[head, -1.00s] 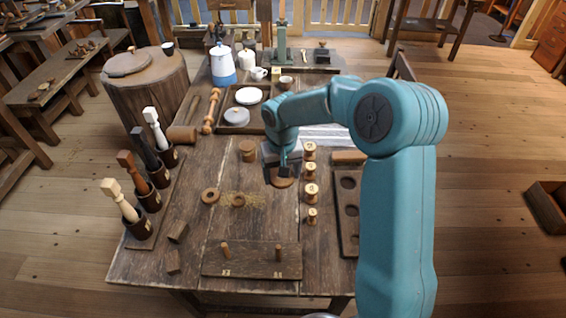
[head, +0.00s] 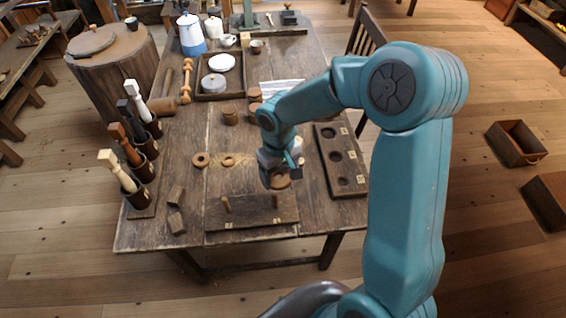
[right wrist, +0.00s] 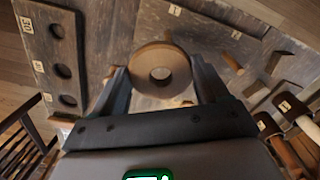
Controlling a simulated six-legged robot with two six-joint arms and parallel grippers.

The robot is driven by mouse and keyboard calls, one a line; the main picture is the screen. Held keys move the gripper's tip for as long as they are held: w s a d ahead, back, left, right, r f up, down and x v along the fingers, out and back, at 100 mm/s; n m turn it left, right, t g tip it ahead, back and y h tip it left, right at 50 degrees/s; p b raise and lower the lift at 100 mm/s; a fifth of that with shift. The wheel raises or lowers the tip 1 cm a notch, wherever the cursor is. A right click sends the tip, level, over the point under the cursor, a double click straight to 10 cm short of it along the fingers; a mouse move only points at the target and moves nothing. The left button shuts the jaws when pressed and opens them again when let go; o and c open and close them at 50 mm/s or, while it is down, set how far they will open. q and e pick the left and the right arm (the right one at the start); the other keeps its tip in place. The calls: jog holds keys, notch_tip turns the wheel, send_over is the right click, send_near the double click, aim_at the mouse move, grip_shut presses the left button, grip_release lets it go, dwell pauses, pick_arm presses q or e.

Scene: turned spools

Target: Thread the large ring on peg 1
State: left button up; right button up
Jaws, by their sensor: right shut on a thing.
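The large ring (right wrist: 140,74) is a wooden disc with a round hole, held between both fingers of my right gripper (right wrist: 160,82) in the right wrist view. In the head view the ring (head: 281,183) shows partly below the right gripper (head: 276,172), just behind peg 1. Peg 1 (head: 275,201) is the right peg on the peg board (head: 250,214); peg 2 (head: 226,204) is the left one. In the right wrist view peg 1 (right wrist: 168,36) shows just beyond the ring's edge, outside its hole. The height gap is unclear. My left gripper is out of view.
Two smaller rings (head: 201,159) (head: 228,160) lie behind the board. A board with holes (head: 329,150) is at right. My arm hides part of the table.

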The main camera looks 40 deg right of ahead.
aim_at(276, 184)
jog(key=shift+s+a+r, duration=0.2)
jog(key=shift+a+r, duration=0.2)
jog(key=shift+a, duration=0.3)
jog(key=shift+w+f+b, duration=0.2)
jog(key=shift+f+b, duration=0.1)
jog(key=shift+f, duration=0.3)
jog(key=shift+f+b, duration=0.6)
jog(key=shift+f, duration=0.2)
jog(key=shift+f+b, duration=0.65)
jog(key=shift+f, duration=0.3)
jog(key=shift+f+b, duration=0.45)
jog(key=shift+f, duration=0.25)
jog(key=shift+b, duration=0.3)
